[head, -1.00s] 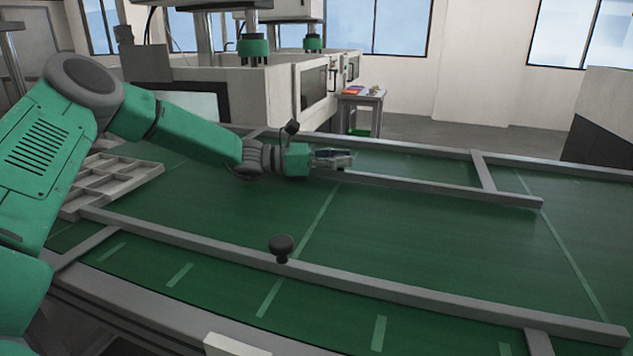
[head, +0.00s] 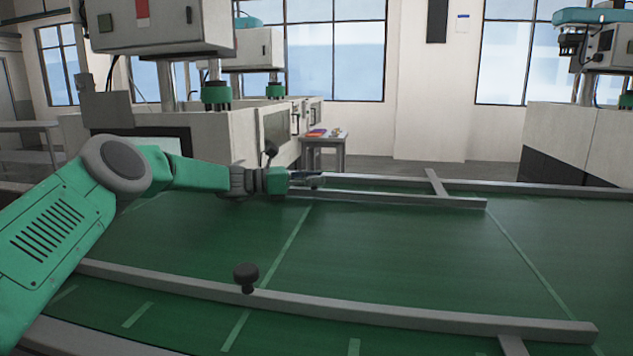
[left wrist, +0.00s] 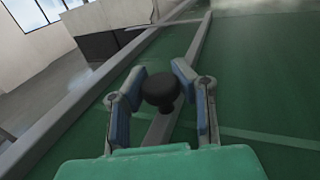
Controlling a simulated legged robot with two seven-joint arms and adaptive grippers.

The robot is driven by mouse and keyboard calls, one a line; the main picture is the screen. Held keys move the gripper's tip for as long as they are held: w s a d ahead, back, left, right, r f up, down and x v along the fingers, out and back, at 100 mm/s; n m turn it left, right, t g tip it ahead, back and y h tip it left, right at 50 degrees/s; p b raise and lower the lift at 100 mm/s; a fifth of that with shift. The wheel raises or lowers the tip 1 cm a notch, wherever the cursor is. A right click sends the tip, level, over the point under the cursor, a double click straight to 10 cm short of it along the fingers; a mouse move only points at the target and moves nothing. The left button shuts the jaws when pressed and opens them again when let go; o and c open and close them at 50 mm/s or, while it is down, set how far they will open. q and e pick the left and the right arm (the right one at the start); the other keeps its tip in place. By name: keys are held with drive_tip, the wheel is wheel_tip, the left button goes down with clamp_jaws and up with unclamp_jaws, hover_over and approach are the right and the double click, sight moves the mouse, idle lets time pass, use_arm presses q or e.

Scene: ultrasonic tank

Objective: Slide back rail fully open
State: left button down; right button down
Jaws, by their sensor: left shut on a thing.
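The back rail (head: 400,199) is a grey bar lying along the far side of the green belt (head: 390,250). My left gripper (head: 312,180) is at the rail's left part, reaching in from the left. In the left wrist view, the fingers of my left gripper (left wrist: 160,76) stand on both sides of a dark round knob (left wrist: 160,92) on the back rail (left wrist: 160,126). The gripper is shut on this knob, though a small gap seems to show at the fingers. In the head view the knob is hidden by the gripper. My right gripper is not in view.
A front rail (head: 400,311) with its own black knob (head: 246,276) crosses the near belt. A grey crossbar (head: 435,182) joins the back rail to the far edge rail (head: 540,188). White machines (head: 270,130) and a small table (head: 325,142) stand behind. The belt between the rails is clear.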

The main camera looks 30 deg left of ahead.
use_arm(q)
drive_tip(key=shift+w+a+r, duration=0.1)
drive_tip(key=shift+a+r, duration=0.2)
drive_tip(key=shift+a, duration=0.1)
drive_tip(key=c, duration=1.3)
unclamp_jaws()
drive_tip(key=shift+o, duration=0.7)
drive_tip(key=shift+a+f, duration=0.15)
drive_tip(key=shift+f, duration=0.1)
drive_tip(key=v, duration=1.2)
drive_tip(key=shift+w+a+f, duration=0.1)
drive_tip(key=shift+a+f, duration=0.05)
drive_tip(key=shift+f, duration=0.05)
drive_tip(key=shift+r, duration=0.1)
